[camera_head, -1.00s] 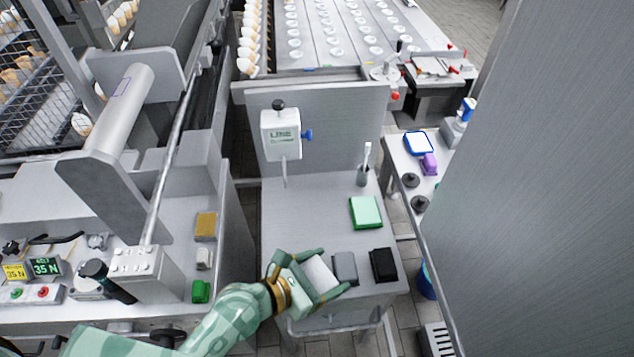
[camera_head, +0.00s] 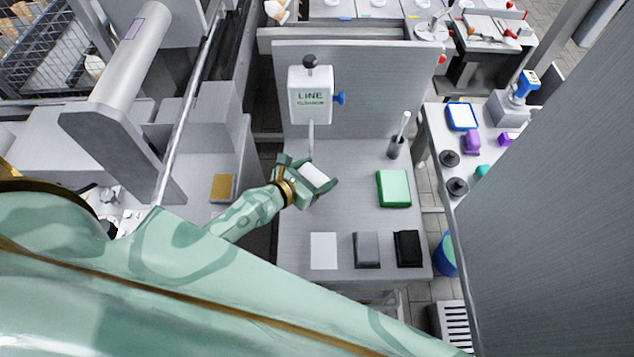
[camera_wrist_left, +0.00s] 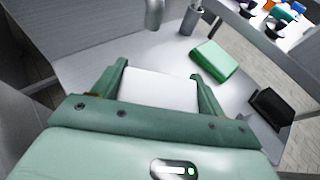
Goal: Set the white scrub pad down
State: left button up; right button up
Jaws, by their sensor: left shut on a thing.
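My left gripper (camera_head: 309,179) is shut on the white scrub pad (camera_head: 315,173), with a finger on each side of it. The pad also shows between the fingers (camera_wrist_left: 160,78) in the left wrist view as a white block (camera_wrist_left: 158,92). It is over the grey bench top (camera_head: 350,215), in front of the dispenser spout; how high it is held I cannot tell. A flat white rectangle (camera_head: 324,251) lies at the front of the bench, beside a grey pad (camera_head: 367,249) and a black pad (camera_head: 408,248). My right gripper is not in view.
A green pad (camera_head: 394,188) lies right of the gripper. A white dispenser (camera_head: 311,95) hangs on the back panel, its spout close behind the gripper. A brush in a grey holder (camera_head: 396,147) stands at the back right. The bench middle is clear.

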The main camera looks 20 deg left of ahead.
aim_at(316, 173)
pick_arm(q)
jog(key=w+f, duration=0.1)
jog(key=f+b, duration=0.1)
jog(key=shift+w+a+f+b, duration=0.3)
jog(key=shift+w+a, duration=0.1)
jog(key=f+b, duration=0.3)
jog(key=f, duration=0.1)
jog(key=shift+w+a+b, duration=0.2)
jog(key=shift+w+b, duration=0.05)
jog(key=shift+b, duration=0.05)
jog(key=shift+r, duration=0.15)
jog(key=o, duration=0.9)
jog(key=shift+o, duration=0.2)
jog(key=shift+s+a+r+p, duration=0.1)
jog(key=shift+s+r+p, duration=0.15)
jog(key=shift+p, duration=0.15)
jog(key=p+v, duration=0.1)
jog(key=v, duration=0.5)
jog(key=shift+s+a+p, duration=0.15)
jog(key=shift+s+p, duration=0.2)
jog(key=shift+s, duration=0.05)
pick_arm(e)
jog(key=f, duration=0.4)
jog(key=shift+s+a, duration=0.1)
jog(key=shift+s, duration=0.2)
